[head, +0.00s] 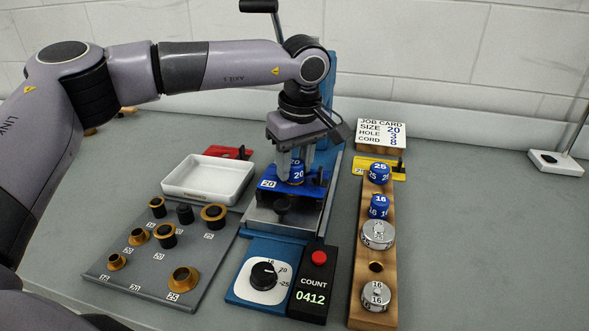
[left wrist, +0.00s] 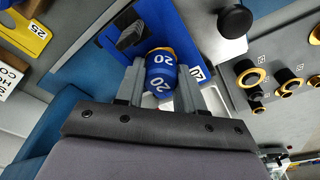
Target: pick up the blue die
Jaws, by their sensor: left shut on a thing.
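The blue die marked 20 (head: 297,174) has a brass-coloured part at its far end. It also shows in the left wrist view (left wrist: 160,78). My left gripper (head: 291,168) points down at the press and is shut on this die, one finger on each side, as the left wrist view (left wrist: 161,84) shows. The die is at the blue plate marked 20 (head: 268,184); I cannot tell whether it touches the plate. Two other blue dies, marked 25 (head: 378,172) and 16 (head: 379,205), stand on the wooden rail. My right gripper is not in view.
A white tray (head: 207,196) and a grey board (head: 140,282) with several brass and black parts lie left of the press. A counter box with a red button (head: 313,285) stands in front. The wooden rail (head: 359,300) and job card (head: 382,128) are to the right.

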